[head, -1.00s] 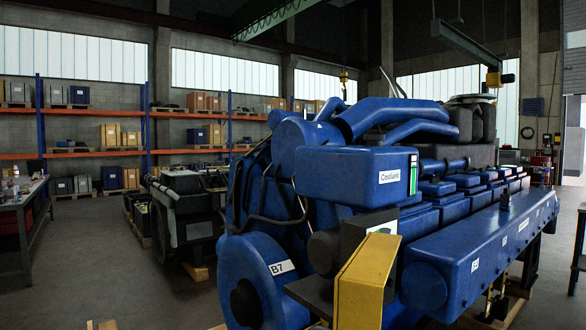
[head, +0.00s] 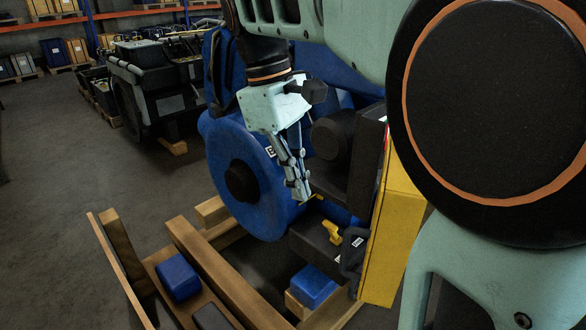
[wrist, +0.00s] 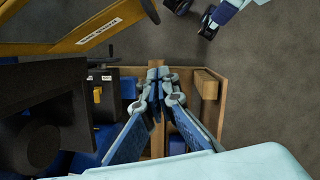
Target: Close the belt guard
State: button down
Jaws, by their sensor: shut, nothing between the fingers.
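The yellow belt guard (head: 396,235) stands out from the engine's front end, seen nearly edge-on in the head view. A dark bar handle (head: 352,262) is on its left side. In the wrist view the guard (wrist: 85,32) crosses the upper left as a labelled yellow panel, with a dark handle (wrist: 150,10) at its end. My gripper (head: 303,192) points down in front of the engine, left of the guard and apart from it. Its fingers are together and empty; they also show in the wrist view (wrist: 160,78).
The blue engine (head: 245,175) with its round front cover is close behind my gripper. A black box with a yellow lever (head: 332,232) sits below. Wooden beams (head: 215,270) and blue blocks (head: 178,277) lie low in front. Open floor (head: 60,220) is at the left.

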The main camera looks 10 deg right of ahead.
jog(key=s+d+f, duration=0.4)
jog(key=d+f, duration=0.1)
jog(key=f, duration=0.4)
jog(key=shift+s+f, duration=0.25)
jog(key=shift+f, duration=0.05)
jog(key=shift+s+d, duration=0.1)
jog(key=shift+d, duration=0.1)
dwell(0.3)
